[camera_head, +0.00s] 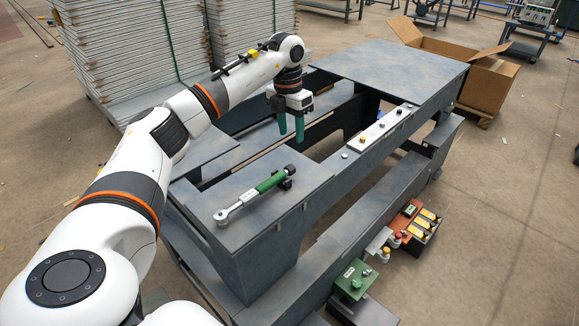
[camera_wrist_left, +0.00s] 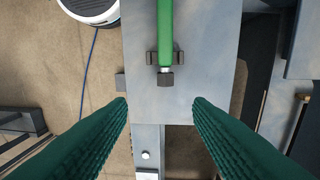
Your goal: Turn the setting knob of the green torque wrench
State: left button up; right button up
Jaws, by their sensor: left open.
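The green torque wrench (camera_head: 268,184) lies on the blue-grey bench top, its silver ratchet head (camera_head: 222,215) toward the lower left. Its green handle also shows in the left wrist view (camera_wrist_left: 165,30). The dark setting knob (camera_wrist_left: 166,80) is at the handle's end, just beyond a black holder (camera_wrist_left: 151,58) that flanks the shaft. My left gripper (camera_head: 291,135) is open and empty, with green fingers pointing down, above and beyond the knob end. In the left wrist view the knob shows between and ahead of the fingertips (camera_wrist_left: 158,103), apart from both. My right gripper is out of view.
A pale strip with several buttons (camera_head: 380,130) runs along the bench's right side. A green box (camera_head: 355,280) and an orange-and-yellow unit (camera_head: 420,220) stand low at the front right. A cardboard box (camera_head: 485,85) and stacked panels (camera_head: 130,50) stand behind.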

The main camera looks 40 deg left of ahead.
aim_at(290, 165)
pick_arm(q)
jog(key=f, duration=1.1)
jog(key=shift+s, duration=0.2)
jog(key=shift+f, duration=0.35)
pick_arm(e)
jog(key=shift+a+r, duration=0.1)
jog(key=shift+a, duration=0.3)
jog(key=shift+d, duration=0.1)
pick_arm(q)
jog(key=c, duration=1)
jog(key=shift+r, duration=0.1)
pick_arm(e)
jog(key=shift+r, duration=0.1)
